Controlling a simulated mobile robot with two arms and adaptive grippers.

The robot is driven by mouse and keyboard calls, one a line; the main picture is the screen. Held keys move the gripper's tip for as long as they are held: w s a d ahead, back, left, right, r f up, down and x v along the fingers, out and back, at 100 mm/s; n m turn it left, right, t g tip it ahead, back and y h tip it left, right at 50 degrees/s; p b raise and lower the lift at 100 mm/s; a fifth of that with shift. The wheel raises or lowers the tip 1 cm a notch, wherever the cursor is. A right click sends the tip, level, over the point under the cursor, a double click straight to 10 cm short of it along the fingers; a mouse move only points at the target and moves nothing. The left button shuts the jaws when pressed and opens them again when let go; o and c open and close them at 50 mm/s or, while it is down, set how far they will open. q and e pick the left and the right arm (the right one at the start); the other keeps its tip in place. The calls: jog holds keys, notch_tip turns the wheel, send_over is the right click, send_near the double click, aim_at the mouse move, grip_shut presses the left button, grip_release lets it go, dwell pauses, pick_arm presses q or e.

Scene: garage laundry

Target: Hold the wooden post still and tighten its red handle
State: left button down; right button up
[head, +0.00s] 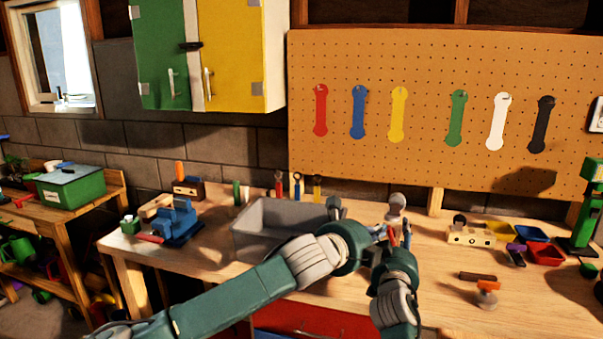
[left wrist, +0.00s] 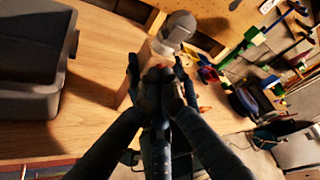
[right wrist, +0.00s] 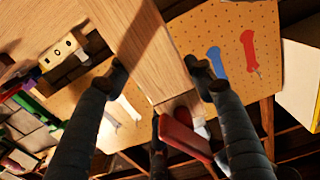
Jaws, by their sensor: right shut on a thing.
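The wooden post (right wrist: 143,42) runs large between the fingertips of my right gripper (right wrist: 160,74) in the right wrist view, and the gripper is shut on it. The red handle (right wrist: 184,137) shows beyond it there; a small red part of it shows in the left wrist view (left wrist: 154,71). My left gripper (left wrist: 163,90) is at the handle, its fingers on either side with a narrow gap; contact is unclear. In the head view my left gripper (head: 378,232) and right gripper (head: 396,242) nearly meet and hide most of the post.
A grey bin (head: 262,240) stands left of the grippers, close to my left arm. A blue vise (head: 180,222) is farther left. A wooden block with holes (head: 470,236), coloured trays (head: 545,253) and an orange-topped knob (head: 488,290) lie to the right. A pegboard (head: 430,150) closes the back.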

pick_arm(q)
jog(key=shift+s+d+r, duration=0.2)
jog(key=shift+d+r, duration=0.1)
jog(key=shift+r, duration=0.05)
jog(key=shift+a+r, duration=0.1)
jog(key=s+a, duration=0.2)
jog(key=s, duration=0.4)
jog(key=shift+f, duration=0.25)
jog(key=shift+s+r, duration=0.1)
jog(key=shift+a+f, duration=1.4)
jog(key=shift+f, duration=0.4)
jog(key=w+d, duration=0.2)
jog(key=w, duration=0.5)
jog(key=shift+w+r, duration=0.15)
jog(key=shift+r, duration=0.25)
